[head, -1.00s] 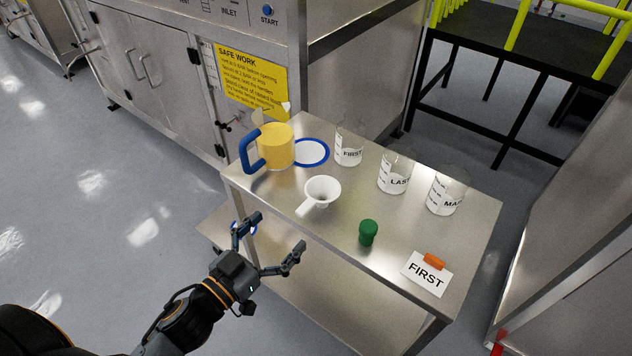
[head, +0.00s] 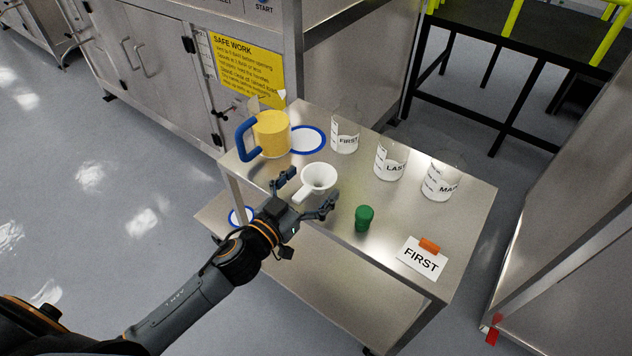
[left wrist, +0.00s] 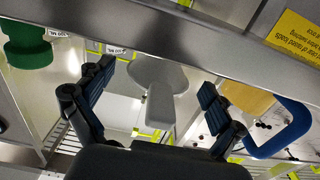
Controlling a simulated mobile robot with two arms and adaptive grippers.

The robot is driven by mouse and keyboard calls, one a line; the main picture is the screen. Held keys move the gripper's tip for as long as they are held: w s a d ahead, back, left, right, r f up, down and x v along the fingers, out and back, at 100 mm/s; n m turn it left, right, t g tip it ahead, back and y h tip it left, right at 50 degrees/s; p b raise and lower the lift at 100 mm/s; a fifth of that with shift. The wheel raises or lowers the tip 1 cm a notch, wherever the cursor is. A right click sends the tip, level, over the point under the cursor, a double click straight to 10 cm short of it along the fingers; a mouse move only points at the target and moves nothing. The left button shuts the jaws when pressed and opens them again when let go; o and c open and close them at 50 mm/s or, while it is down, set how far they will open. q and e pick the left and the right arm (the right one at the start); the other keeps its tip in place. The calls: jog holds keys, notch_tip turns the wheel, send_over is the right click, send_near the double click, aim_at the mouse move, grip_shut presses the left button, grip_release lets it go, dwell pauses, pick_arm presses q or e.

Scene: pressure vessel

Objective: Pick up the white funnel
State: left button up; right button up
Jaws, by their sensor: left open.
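The white funnel (head: 318,178) lies on its side on the steel cart top, its spout pointing toward the lower left. My left gripper (head: 308,190) is open around the spout side of the funnel, one finger on each side. In the left wrist view the funnel (left wrist: 160,85) lies between the two open fingers of the gripper (left wrist: 153,100). I cannot tell whether either finger touches it. My right gripper does not show.
On the cart top (head: 390,225) stand a yellow mug (head: 272,133) with a blue handle, a blue-rimmed white disc (head: 306,139), several labelled beakers (head: 390,160), a green stopper (head: 364,218) and a FIRST card (head: 421,259) with an orange clip. A yellow sign (head: 247,68) hangs behind.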

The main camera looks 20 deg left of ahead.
aim_at(323, 174)
pick_arm(q)
jog(key=shift+x, duration=1.15)
jog(key=c, duration=1.2)
jog(key=shift+o, duration=0.2)
